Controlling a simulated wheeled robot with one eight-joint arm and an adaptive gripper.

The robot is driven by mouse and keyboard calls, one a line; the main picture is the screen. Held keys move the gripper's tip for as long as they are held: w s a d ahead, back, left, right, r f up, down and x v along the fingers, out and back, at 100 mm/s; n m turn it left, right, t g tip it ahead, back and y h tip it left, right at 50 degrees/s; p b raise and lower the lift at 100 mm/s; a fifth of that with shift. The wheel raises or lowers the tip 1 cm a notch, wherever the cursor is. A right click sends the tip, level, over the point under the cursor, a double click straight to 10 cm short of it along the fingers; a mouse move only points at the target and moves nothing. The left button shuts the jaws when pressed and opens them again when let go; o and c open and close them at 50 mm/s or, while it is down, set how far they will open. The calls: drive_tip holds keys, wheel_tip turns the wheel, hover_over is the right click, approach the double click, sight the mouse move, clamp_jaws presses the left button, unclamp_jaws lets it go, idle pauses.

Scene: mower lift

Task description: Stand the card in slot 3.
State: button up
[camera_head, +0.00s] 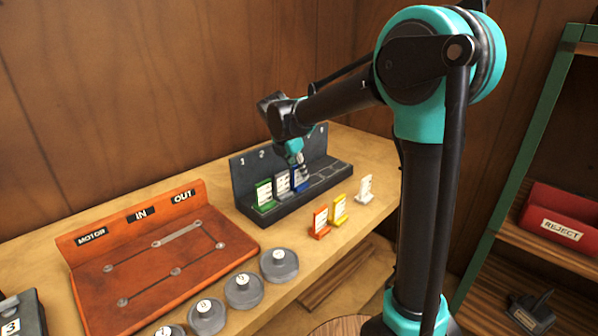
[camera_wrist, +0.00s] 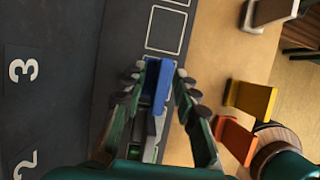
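The blue card (camera_head: 300,178) stands upright in the dark rack (camera_head: 330,180), right of a grey card (camera_head: 282,183) and a green card (camera_head: 264,194). In the wrist view the blue card (camera_wrist: 158,82) is roughly level with the numeral 3 (camera_wrist: 23,70) on the rack's back wall. My gripper (camera_head: 297,163) is low over the blue card. In the wrist view its fingertips (camera_wrist: 160,72) are either side of the card, with what look like narrow gaps. The card's foot and slot are partly hidden by the fingers.
Empty outlined slots (camera_wrist: 166,30) continue beyond the blue card. An orange card (camera_head: 320,224), a yellow card (camera_head: 339,210) and a white card (camera_head: 365,190) stand on the bench in front of the rack. A red board (camera_head: 160,262) and grey round weights (camera_head: 279,264) lie left.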

drive_tip(key=v, duration=1.2)
